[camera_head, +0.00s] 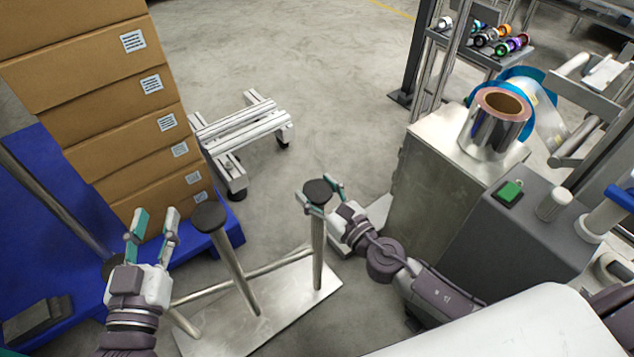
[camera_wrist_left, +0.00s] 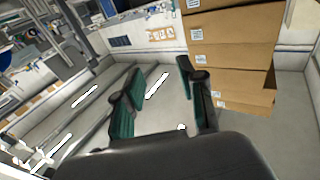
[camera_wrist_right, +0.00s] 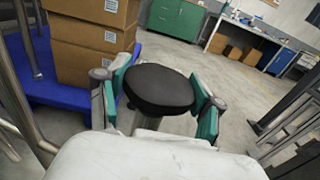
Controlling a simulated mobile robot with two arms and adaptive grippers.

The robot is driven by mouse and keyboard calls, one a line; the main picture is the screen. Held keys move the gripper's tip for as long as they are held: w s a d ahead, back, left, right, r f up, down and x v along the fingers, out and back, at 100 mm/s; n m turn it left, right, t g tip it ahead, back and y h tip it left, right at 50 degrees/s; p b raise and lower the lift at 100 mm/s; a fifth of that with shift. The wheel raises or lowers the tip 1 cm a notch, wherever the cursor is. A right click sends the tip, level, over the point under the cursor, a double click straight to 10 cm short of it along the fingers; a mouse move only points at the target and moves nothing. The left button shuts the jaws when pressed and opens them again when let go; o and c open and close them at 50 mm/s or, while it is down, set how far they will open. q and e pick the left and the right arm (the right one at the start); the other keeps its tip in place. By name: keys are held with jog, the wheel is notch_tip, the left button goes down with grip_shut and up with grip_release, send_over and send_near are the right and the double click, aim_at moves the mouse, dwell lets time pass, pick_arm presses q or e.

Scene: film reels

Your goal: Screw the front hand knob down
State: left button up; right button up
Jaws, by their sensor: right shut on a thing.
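Two upright metal posts rise from a metal base plate (camera_head: 306,284), each with a round black knob on top. The right-hand knob (camera_head: 318,191) sits between the fingers of my right gripper (camera_head: 319,196), which is shut on it. This knob fills the middle of the right wrist view (camera_wrist_right: 159,89), with a green-padded finger on each side. The other knob (camera_head: 209,216) is free on its post (camera_head: 238,268). My left gripper (camera_head: 151,229) is open and empty, to the left of that knob; its spread fingers also show in the left wrist view (camera_wrist_left: 160,95).
Stacked cardboard boxes (camera_head: 95,90) stand on a blue pallet (camera_head: 60,235) at the left. A low wheeled metal frame (camera_head: 240,131) is on the floor behind. At the right, a metal cabinet (camera_head: 437,185) carries a shiny roll (camera_head: 491,126). The floor between is clear.

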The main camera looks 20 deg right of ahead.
jog(key=m+h, duration=0.1)
jog(key=m+h+p, duration=0.1)
jog(key=h, duration=0.1)
jog(key=shift+r+t, duration=0.25)
jog(key=shift+t, duration=0.15)
jog(key=m+h+p, duration=0.1)
jog(key=m+h, duration=0.1)
jog(key=h, duration=0.2)
jog(key=shift+m+p, duration=0.3)
jog(key=shift+m, duration=0.1)
jog(key=shift+m+h, duration=0.9)
jog(key=shift+h, duration=0.7)
pick_arm(q)
jog(key=s+a+f+g+y, duration=0.3)
jog(key=s+f+g, duration=0.3)
jog(key=f+g, duration=0.3)
notch_tip(320, 180, down, 3)
jog(key=shift+s+a+f, duration=0.2)
jog(key=shift+a, duration=0.1)
pick_arm(e)
jog(key=shift+w, duration=0.1)
pick_arm(q)
jog(key=shift+n, duration=0.3)
pick_arm(e)
jog(key=shift+d+h, duration=0.1)
jog(key=shift+h, duration=0.3)
jog(key=o, duration=1.1)
jog(key=shift+o, duration=0.4)
jog(key=shift+f, duration=0.1)
